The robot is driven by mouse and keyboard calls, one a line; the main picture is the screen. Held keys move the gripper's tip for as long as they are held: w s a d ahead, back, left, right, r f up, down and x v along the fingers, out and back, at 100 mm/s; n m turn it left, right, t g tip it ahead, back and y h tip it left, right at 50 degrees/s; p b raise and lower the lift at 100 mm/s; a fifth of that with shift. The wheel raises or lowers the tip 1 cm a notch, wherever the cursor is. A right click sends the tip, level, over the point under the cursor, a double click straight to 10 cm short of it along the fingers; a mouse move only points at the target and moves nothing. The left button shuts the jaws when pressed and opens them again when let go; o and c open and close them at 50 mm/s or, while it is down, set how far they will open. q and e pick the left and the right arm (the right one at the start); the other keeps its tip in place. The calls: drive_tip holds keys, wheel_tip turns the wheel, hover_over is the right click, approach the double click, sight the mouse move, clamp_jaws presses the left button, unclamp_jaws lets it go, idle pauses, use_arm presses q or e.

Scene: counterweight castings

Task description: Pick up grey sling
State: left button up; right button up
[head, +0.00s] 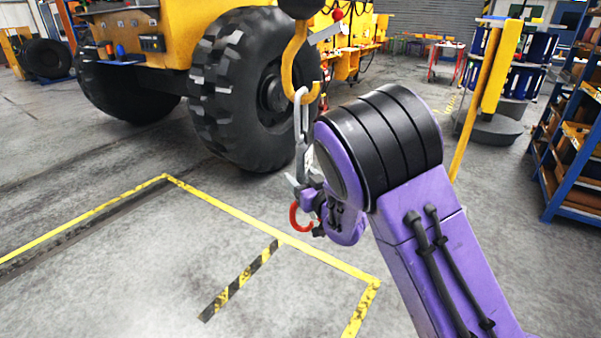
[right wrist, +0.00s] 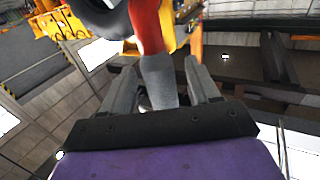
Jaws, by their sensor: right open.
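The grey sling (head: 301,125) hangs from a yellow hook (head: 288,72) in the head view, as a narrow grey loop. Its lower part is partly hidden behind my right gripper (head: 304,186). In the right wrist view the grey sling (right wrist: 158,82) stands between the two grey fingers of my right gripper (right wrist: 160,84). The fingers are open, with gaps that look visible beside the sling. A red hook-shaped piece (head: 295,216) shows just below the gripper; a red part (right wrist: 146,25) also shows above the grey length in the wrist view. My left gripper is out of view.
A large yellow vehicle with a big black tyre (head: 262,95) stands behind the sling. A yellow post (head: 487,75) and a blue shelf rack (head: 570,150) are at the right. The yellow-marked floor (head: 130,270) at the left front is clear.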

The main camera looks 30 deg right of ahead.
clamp_jaws()
drive_tip(key=shift+r, duration=0.1)
